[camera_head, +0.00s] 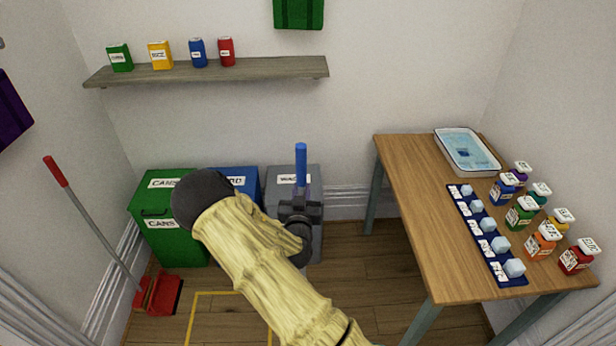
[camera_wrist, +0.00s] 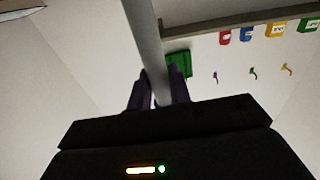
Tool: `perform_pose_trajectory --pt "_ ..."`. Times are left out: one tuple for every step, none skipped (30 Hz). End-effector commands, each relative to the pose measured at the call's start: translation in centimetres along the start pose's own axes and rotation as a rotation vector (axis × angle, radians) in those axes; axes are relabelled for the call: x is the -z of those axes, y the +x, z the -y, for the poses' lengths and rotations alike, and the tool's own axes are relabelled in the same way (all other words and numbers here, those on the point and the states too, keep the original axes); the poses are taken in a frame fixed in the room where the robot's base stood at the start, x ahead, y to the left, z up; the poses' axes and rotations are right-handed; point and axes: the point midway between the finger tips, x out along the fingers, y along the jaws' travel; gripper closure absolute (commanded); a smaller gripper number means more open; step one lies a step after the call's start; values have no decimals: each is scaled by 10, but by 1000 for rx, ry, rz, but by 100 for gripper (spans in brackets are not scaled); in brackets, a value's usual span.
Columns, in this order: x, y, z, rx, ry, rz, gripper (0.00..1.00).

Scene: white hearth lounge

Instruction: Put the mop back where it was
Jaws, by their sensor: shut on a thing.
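The mop shows as an upright blue handle end (camera_head: 301,165) rising from my gripper (camera_head: 300,208) in the head view. In the wrist view its grey pole (camera_wrist: 143,38) runs between the two fingers of my gripper (camera_wrist: 157,92), which are shut on it. The mop's head is hidden behind my arm or out of view. Small purple (camera_wrist: 215,77), green (camera_wrist: 253,72) and yellow (camera_wrist: 286,69) hooks show on the wall in the wrist view. I cannot tell which spot the mop came from.
Green (camera_head: 168,238), blue (camera_head: 238,180) and grey (camera_head: 315,188) bins line the back wall. A long-handled red dustpan (camera_head: 160,293) stands at left. A wooden table (camera_head: 420,200) with a tray and jars stands at right. A shelf (camera_head: 210,72) is above. Yellow tape (camera_head: 215,293) marks the floor.

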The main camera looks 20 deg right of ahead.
Motion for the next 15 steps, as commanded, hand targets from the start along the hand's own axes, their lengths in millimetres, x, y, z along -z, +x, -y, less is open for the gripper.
perform_pose_trajectory --pt "10 -4 2 19 -4 0 100" --pt "12 -6 4 29 -3 0 100" --pt "13 -9 6 45 -3 -1 100" --pt "14 -11 7 56 -3 -1 100" --pt "14 -14 8 69 -2 -1 100" --pt "16 -17 10 84 -3 0 100" --pt "16 -19 11 97 -2 -1 100" --pt "17 -22 12 108 -2 0 100" --pt "18 -25 14 124 -2 0 100" --pt "19 -28 15 136 -2 0 100" --pt "20 -31 16 148 -2 0 100" --pt "22 -34 17 163 -1 0 100" --pt "22 -37 18 176 -2 0 100" --pt "24 -40 19 187 -1 0 100" --pt "25 -44 20 204 -1 0 100"
